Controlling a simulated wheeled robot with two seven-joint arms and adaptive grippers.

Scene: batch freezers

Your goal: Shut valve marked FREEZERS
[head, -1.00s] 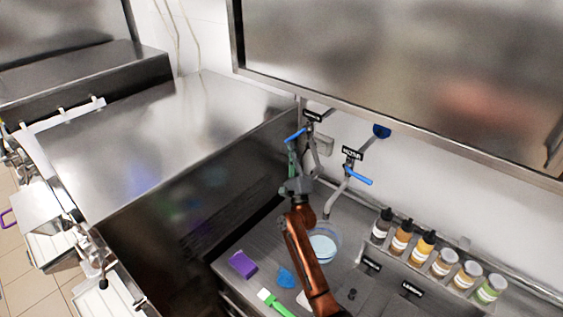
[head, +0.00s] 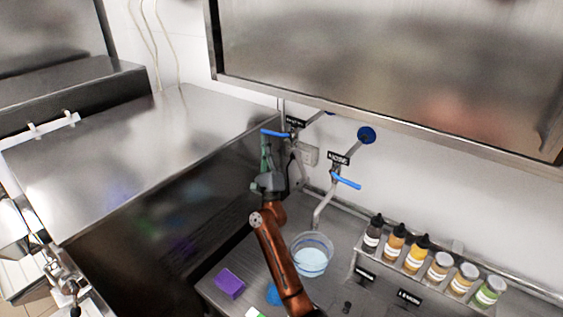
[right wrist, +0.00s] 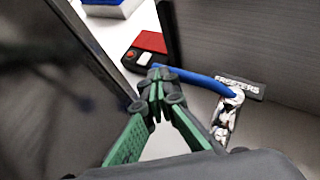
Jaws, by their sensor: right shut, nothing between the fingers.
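The FREEZERS valve has a blue lever (right wrist: 195,78) and a dark label reading FREEZERS (right wrist: 238,87) in the right wrist view. In the head view its lever (head: 275,133) points left from the pipe, with the label (head: 295,122) too small to read there. My right gripper (head: 266,141) is shut and empty, its green fingers just below the lever's free end. In the right wrist view the closed fingertips (right wrist: 156,78) are at the lever's free end and look to touch it; the exact contact is unclear. My left gripper is not in view.
A second valve with a blue lever (head: 346,183) stands to the right, above a clear bowl (head: 312,252). Several bottles (head: 415,252) line the rack at right. A tall steel freezer side (head: 160,235) is close on the left. A steel hood (head: 390,75) hangs above.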

